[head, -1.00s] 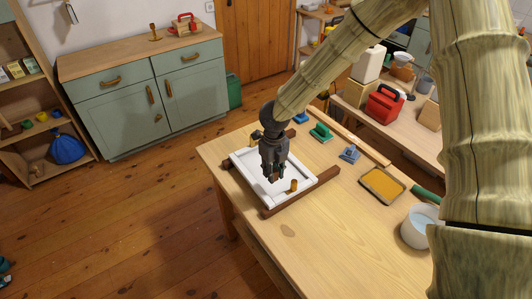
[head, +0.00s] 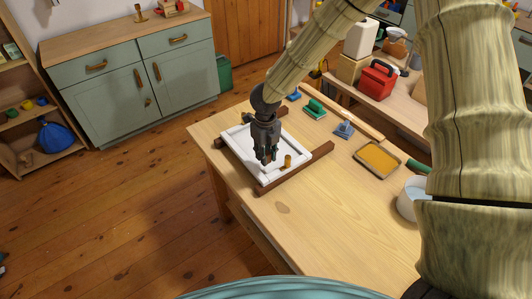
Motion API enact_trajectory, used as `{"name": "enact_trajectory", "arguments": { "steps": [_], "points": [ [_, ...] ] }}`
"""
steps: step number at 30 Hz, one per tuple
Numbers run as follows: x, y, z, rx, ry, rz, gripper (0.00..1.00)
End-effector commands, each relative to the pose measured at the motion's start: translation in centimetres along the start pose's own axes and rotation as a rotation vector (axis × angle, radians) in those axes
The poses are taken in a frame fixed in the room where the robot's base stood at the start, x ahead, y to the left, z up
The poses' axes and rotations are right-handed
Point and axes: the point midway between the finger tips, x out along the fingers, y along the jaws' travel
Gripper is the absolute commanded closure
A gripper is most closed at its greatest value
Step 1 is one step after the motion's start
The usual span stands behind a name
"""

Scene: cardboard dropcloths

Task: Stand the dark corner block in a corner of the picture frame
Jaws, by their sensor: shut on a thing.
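The white picture frame (head: 233,146) lies flat on the wooden table, with dark wooden bars along its sides. My gripper (head: 267,160) points down over the inside of the frame, toward its near right side. It is shut on a small dark piece, apparently the dark corner block (head: 267,162). The fingers hide most of the block, and I cannot tell whether it touches the frame. A small amber-brown peg (head: 288,161) stands at the near right part of the frame, just right of my fingertips.
A dark bar (head: 300,168) sticks out past the frame on the right. A white bucket (head: 410,198) stands at right. The table's front is clear.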

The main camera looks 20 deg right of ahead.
Motion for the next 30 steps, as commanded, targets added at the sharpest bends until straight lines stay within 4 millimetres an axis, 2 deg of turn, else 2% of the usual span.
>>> {"name": "enact_trajectory", "arguments": {
  "steps": [1,18,30],
  "points": [
    [0.7,0.0,0.0,0.000,0.001,-0.001,0.90],
    [3.9,0.0,0.0,0.000,0.000,0.001,0.90],
    [4.5,0.0,0.0,-0.001,-0.001,0.000,0.90]
  ]
}}
